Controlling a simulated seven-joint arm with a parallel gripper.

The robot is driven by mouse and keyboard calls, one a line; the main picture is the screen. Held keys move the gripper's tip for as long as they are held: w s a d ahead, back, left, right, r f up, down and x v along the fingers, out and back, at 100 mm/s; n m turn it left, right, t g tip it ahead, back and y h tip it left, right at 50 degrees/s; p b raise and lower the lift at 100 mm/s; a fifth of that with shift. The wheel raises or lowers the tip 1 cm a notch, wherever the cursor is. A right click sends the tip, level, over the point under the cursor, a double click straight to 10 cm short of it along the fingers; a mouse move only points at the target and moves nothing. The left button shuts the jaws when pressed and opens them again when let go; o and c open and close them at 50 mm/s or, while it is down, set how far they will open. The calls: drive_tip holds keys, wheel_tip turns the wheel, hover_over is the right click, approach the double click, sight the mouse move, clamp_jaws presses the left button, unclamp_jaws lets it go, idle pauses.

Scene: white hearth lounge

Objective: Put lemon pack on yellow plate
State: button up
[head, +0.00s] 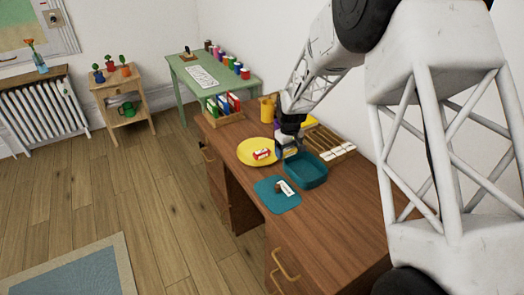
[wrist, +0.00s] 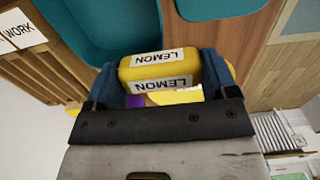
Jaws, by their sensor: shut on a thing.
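My gripper (wrist: 160,85) is shut on the lemon pack (wrist: 158,65), a yellow block with white LEMON labels, held between its blue fingertips in the wrist view. In the head view my gripper (head: 289,128) is over the desk, right of and behind the yellow plate's middle; I cannot clearly make out the lemon pack there. The yellow plate (head: 246,152) lies on the desk with a red and white pack (head: 263,154) on it.
A teal tray (head: 305,170) stands right of the plate, and a teal mat (head: 268,200) with a white card lies in front. A wooden rack (head: 328,143), a yellow cup (head: 267,107) and a box of colored packs (head: 224,108) are behind. The desk's near right is clear.

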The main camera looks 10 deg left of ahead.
drive_tip(key=s+a, duration=0.6)
drive_tip(key=shift+s+a+f, duration=0.15)
drive_tip(key=shift+s+f, duration=0.1)
drive_tip(key=shift+f, duration=0.2)
drive_tip(key=w+a, duration=0.2)
drive_tip(key=w, duration=0.2)
drive_tip(key=w+a+f, duration=0.1)
drive_tip(key=w+a, duration=0.1)
drive_tip(key=w, duration=0.3)
drive_tip(key=w+a, duration=0.3)
drive_tip(key=w, duration=0.2)
drive_tip(key=shift+w+f, duration=0.2)
drive_tip(key=shift+f, duration=0.1)
drive_tip(key=shift+f, duration=1.75)
drive_tip(key=shift+f, duration=0.1)
drive_tip(key=o, duration=0.8)
